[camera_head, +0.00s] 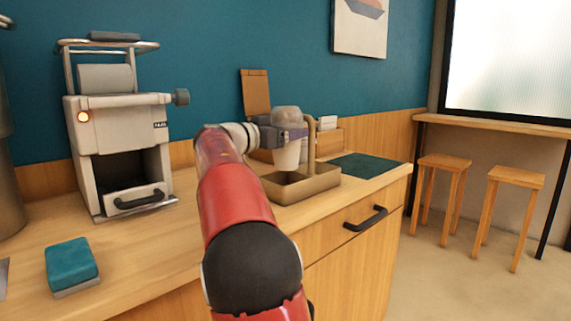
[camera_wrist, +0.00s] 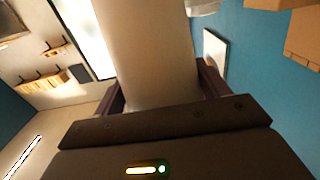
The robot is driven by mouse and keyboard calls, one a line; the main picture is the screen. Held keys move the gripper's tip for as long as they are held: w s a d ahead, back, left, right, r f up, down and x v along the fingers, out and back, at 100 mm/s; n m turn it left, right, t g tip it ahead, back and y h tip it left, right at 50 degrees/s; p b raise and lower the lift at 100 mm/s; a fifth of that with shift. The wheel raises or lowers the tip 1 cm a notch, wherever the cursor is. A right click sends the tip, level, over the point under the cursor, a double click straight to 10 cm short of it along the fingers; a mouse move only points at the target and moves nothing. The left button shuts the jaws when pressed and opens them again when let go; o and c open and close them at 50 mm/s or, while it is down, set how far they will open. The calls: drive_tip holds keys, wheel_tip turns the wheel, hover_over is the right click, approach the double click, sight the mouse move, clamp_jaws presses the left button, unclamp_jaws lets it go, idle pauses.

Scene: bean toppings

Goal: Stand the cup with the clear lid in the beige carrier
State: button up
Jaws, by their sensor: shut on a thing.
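The cup (camera_head: 286,155) is white with a clear domed lid (camera_head: 286,115). It is upright in my gripper (camera_head: 292,133), which is shut around its upper part. The beige carrier (camera_head: 312,184) is a shallow tray with a tall handle post, standing on the counter. In the head view the cup's lower end shows above the carrier's open tray; whether it touches the floor of the tray is hidden by the front wall. In the wrist view the cup (camera_wrist: 150,50) fills the middle between the fingers of my gripper (camera_wrist: 160,90).
A white coffee machine (camera_head: 120,130) stands on the left of the counter. A teal sponge-like block (camera_head: 72,262) lies at the front left. A dark green mat (camera_head: 362,165) lies right of the carrier. A wooden box (camera_head: 329,140) stands behind.

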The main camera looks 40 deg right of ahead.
sight(277, 161)
drive_tip(key=shift+f, duration=3.55)
drive_tip(key=shift+f+b, duration=0.25)
drive_tip(key=shift+b, duration=0.25)
drive_tip(key=o, duration=0.8)
drive_tip(key=shift+r, duration=0.1)
drive_tip(key=shift+r+p, duration=0.1)
drive_tip(key=shift+p, duration=0.2)
drive_tip(key=shift+a, duration=0.15)
drive_tip(key=a, duration=0.4)
drive_tip(key=a+b, duration=0.1)
drive_tip(key=a, duration=0.2)
drive_tip(key=s+a+b, duration=0.1)
drive_tip(key=a, duration=0.3)
drive_tip(key=shift+a, duration=0.35)
